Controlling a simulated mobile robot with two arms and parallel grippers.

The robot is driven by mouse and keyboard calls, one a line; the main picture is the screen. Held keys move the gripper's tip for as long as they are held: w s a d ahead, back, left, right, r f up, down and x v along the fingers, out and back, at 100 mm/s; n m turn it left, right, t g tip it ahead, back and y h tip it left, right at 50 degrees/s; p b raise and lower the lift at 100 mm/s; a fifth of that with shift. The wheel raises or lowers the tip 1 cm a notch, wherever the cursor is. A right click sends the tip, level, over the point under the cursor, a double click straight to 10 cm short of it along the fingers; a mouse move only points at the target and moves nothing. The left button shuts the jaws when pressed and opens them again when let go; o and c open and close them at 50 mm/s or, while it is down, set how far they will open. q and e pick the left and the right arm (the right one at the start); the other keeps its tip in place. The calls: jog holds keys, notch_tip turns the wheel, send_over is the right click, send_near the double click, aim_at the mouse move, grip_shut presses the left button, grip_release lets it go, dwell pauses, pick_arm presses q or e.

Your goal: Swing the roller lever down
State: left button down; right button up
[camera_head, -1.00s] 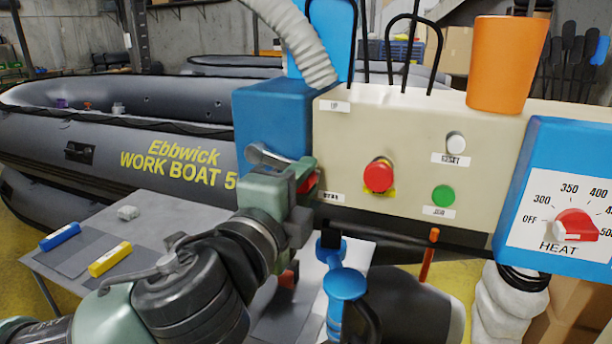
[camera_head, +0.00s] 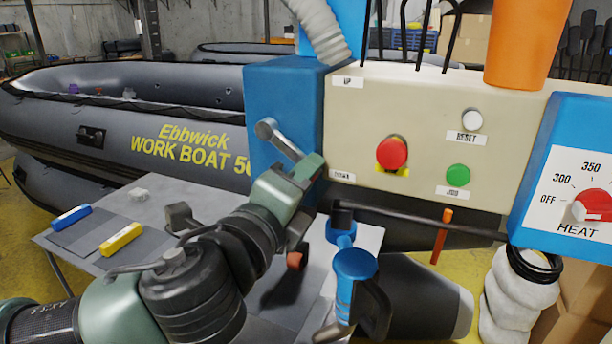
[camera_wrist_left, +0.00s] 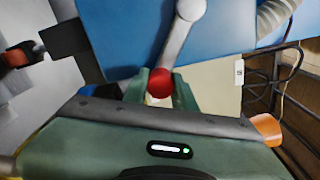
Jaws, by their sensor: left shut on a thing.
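The roller lever (camera_head: 287,143) is a grey metal arm on the side of the blue box (camera_head: 285,100). It slants down to the right from its round pivot. In the left wrist view the lever (camera_wrist_left: 181,35) ends in a red knob (camera_wrist_left: 159,82) between green fingers. My left gripper (camera_head: 312,170) is shut on this knob; the gripper hides the knob in the head view. The beige panel beside it has an UP label (camera_head: 347,82) above and a partly readable lower label (camera_head: 342,176) near the gripper. My right gripper is not in view.
A red button (camera_head: 391,153), green button (camera_head: 458,175) and white RESET button (camera_head: 471,120) sit on the panel. A heat dial (camera_head: 592,205) is at right. A blue fitting (camera_head: 355,264) stands below the panel. A grey table (camera_head: 165,200) holds blue and yellow blocks. A boat lies behind.

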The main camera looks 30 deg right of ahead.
pick_arm(q)
jog(key=shift+w, duration=0.15)
jog(key=c, duration=1.3)
grip_release()
jog(key=shift+o, duration=0.8)
jog(key=b+v, duration=0.1)
jog(key=v, duration=0.6)
jog(key=shift+s+a+b, duration=0.25)
jog(key=shift+a+b, duration=0.05)
jog(key=shift+b, duration=0.05)
